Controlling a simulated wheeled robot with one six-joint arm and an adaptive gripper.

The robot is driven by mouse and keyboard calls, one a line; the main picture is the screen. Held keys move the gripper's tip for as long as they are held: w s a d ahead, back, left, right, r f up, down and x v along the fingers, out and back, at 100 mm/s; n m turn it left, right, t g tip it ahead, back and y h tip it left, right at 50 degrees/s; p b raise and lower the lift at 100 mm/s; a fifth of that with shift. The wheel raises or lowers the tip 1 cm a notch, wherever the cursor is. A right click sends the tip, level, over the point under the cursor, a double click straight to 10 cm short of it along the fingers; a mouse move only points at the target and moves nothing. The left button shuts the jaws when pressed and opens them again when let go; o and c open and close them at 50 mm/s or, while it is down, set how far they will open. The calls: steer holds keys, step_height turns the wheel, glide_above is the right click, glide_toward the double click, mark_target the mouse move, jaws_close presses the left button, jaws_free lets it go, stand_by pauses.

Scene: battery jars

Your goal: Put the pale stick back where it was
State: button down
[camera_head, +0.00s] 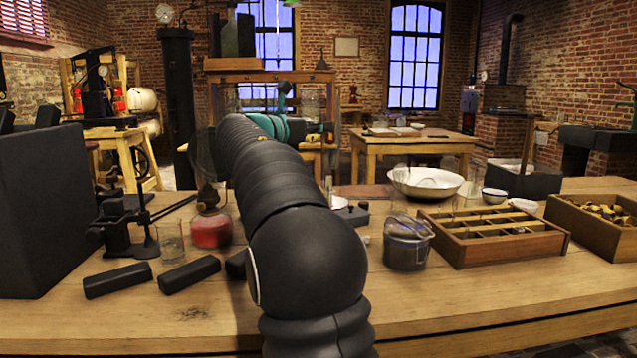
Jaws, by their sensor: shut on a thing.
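My dark arm runs from the bottom middle up to a teal wrist. My gripper (322,140) is small and partly hidden beyond the wrist. It is shut, and a thin pale upright piece (328,188) below it looks like the pale stick. The exact grip on it is too small to see.
A white basin (427,182) and a small bowl (494,196) stand behind the tray. A box of brass pieces (592,232) is at right. The front right bench is clear.

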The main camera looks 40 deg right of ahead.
step_height(320, 180, down, 12)
steer(key=shift+r+b, duration=0.2)
steer(key=shift+b, duration=0.7)
steer(key=shift+f, duration=0.1)
steer(key=shift+f, duration=0.15)
steer(key=c, duration=1.2)
jaws_free()
glide_toward(322, 175)
steer(key=shift+a, duration=1.1)
